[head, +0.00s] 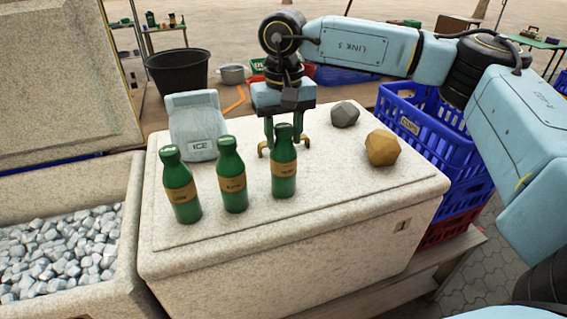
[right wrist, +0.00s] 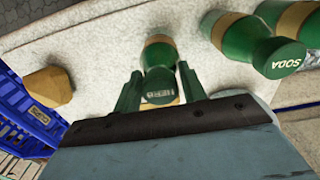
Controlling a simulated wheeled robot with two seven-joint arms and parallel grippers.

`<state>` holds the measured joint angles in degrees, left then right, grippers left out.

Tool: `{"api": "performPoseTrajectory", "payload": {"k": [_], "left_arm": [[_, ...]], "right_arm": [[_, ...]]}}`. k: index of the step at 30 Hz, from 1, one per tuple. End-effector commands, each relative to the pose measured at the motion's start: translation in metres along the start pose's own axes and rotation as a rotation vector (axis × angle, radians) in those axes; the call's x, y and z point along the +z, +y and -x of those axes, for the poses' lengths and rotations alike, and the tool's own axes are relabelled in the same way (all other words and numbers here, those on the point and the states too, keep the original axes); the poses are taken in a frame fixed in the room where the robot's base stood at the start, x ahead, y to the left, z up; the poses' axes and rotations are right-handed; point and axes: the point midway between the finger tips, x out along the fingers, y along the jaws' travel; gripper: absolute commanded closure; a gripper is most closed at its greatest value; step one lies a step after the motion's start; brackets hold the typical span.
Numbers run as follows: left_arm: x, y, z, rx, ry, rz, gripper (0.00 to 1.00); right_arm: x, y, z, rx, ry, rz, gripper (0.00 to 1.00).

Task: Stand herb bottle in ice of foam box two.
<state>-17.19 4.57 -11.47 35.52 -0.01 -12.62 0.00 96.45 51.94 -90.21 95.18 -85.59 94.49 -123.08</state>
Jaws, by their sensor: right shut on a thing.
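The herb bottle (head: 284,178) is green with a tan label. It stands upright on the lid of the closed foam box (head: 290,250), at the right of a row of three bottles. In the right wrist view its cap reads HERB (right wrist: 160,88), between my gripper fingers. My right gripper (head: 284,146) is shut on the herb bottle from above and behind, at its upper part. An open foam box (head: 140,215) full of grey-white ice (head: 65,255) stands at the left; no number shows on it. The closed box carries a small "1" tag. My left gripper is not in view.
The soda bottle (head: 232,178) and another green bottle (head: 180,190) stand left of the herb bottle. An ICE bag (head: 197,125), a grey stone (head: 345,114) and a tan stone (head: 383,148) rest on the lid. A blue crate (head: 440,135) is at the right. A raised lid (head: 60,80) stands behind the ice.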

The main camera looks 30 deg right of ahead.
Motion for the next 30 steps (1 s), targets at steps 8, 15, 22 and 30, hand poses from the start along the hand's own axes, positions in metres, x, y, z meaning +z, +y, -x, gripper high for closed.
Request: {"api": "performPoseTrajectory", "payload": {"k": [8,15,22,30], "left_arm": [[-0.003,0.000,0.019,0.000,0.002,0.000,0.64],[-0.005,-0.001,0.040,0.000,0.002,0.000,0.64],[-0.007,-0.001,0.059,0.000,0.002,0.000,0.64],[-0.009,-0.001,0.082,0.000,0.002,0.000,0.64]], "right_arm": [[0.000,-0.001,0.026,-0.002,0.002,0.000,0.82],[0.000,-0.001,0.055,-0.002,0.002,0.000,0.82],[0.000,-0.001,0.082,-0.002,0.002,0.000,0.82],[0.000,0.000,0.114,-0.002,0.002,0.000,0.82]]}}
